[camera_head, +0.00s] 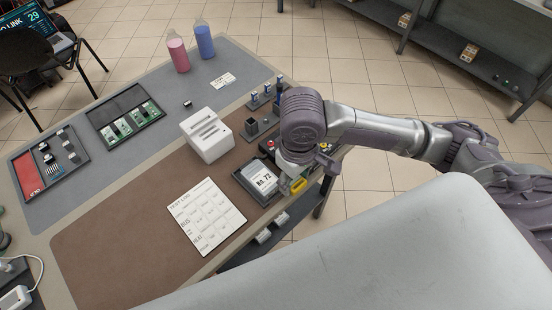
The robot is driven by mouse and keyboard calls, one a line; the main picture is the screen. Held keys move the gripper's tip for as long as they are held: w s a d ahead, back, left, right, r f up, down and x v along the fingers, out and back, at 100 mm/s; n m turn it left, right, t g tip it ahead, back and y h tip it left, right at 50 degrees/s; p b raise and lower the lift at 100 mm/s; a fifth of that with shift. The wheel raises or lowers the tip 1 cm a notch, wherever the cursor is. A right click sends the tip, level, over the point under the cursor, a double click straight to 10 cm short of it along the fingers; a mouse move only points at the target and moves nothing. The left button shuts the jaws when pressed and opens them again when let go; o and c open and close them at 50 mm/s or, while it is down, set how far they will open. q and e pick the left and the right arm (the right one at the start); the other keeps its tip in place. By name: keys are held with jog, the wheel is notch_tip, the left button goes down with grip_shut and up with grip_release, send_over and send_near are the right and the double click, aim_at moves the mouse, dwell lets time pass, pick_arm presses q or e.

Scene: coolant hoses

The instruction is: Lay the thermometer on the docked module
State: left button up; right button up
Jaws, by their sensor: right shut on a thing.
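The docked module (264,181), with a white label reading roughly "B5-72", sits in a dark dock (242,184) at the right edge of the table. My right gripper (293,178) points down just right of the module, at the table's edge. It is shut on a small yellow thing (299,187), which looks like the thermometer. The wrist hides part of the fingers and of the grip. The yellow thing is beside the module; I cannot tell whether they touch. My left gripper is not in view.
A white slotted box (207,135) and a printed sheet (205,217) lie left of the dock. A rack with dark holders (262,118) stands behind. Pink (178,52) and blue (204,40) bottles stand at the back. The brown mat's (120,240) front left is clear.

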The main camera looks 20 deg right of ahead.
jog(key=p, duration=0.1)
send_over(261, 177)
jog(key=f, duration=0.6)
jog(key=shift+s+d+f, duration=0.1)
jog(key=shift+s, duration=0.2)
jog(key=shift+w+f, duration=0.2)
jog(key=shift+w, duration=0.1)
jog(key=shift+f, duration=0.2)
notch_tip(261, 177, down, 3)
jog(key=shift+f+p, duration=0.1)
jog(key=shift+p, duration=0.5)
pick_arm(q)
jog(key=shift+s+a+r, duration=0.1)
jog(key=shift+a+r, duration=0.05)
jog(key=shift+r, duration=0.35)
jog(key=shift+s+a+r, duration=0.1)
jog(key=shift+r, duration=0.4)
pick_arm(e)
jog(key=shift+f, duration=0.3)
jog(key=shift+f, duration=0.1)
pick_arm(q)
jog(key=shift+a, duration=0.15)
pick_arm(e)
jog(key=o, duration=1.1)
jog(key=shift+o, duration=0.2)
